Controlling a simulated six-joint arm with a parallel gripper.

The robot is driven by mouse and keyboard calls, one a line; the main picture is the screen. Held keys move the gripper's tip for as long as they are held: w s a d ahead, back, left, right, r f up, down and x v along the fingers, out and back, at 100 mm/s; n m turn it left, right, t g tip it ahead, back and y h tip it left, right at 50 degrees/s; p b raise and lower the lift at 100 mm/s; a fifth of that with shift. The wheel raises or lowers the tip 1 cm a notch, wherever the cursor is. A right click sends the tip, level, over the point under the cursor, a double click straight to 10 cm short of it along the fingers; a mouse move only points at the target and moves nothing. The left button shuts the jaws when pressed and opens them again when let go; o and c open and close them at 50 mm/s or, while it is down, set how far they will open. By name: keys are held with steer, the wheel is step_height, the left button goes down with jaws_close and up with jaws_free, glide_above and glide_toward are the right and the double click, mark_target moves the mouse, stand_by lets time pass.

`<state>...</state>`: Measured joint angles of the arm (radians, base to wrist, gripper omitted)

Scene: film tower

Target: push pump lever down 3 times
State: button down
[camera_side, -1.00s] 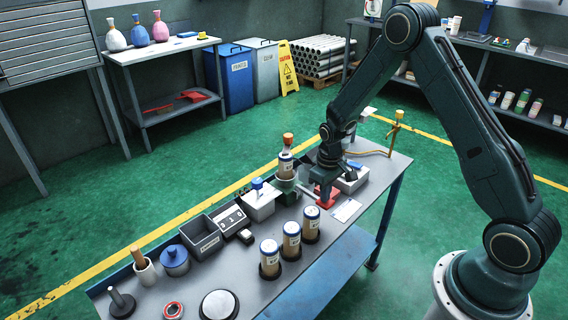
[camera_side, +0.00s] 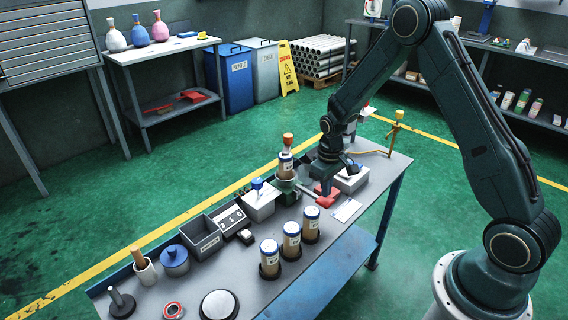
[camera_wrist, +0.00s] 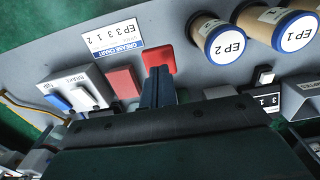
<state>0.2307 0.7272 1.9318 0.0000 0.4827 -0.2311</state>
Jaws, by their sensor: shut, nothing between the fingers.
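The red lever pad (camera_side: 331,199), which I take for the pump lever, is at the right part of the bench beside the green pump base (camera_side: 286,186). A labelled cartridge with an orange cap (camera_side: 288,139) stands upright on the pump. My gripper (camera_side: 326,190) is shut and empty, pointing down just over the red pad. In the wrist view the red pad (camera_wrist: 159,53) shows just beyond my closed fingertips (camera_wrist: 160,72). I cannot tell whether they touch it. Much of the pump is hidden in the wrist view.
Several cartridges (camera_side: 291,238) stand along the front edge. A grease chart (camera_wrist: 115,41) lies beyond the pad. Grey bin (camera_side: 201,238) and pots stand further left in the side view.

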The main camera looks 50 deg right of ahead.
mark_target(325, 199)
steer(key=shift+f, duration=0.2)
steer(key=shift+r, duration=0.25)
stand_by(2.0)
steer(key=shift+f, duration=0.15)
stand_by(0.5)
steer(key=shift+f, duration=2.4)
steer(key=shift+r, duration=2.6)
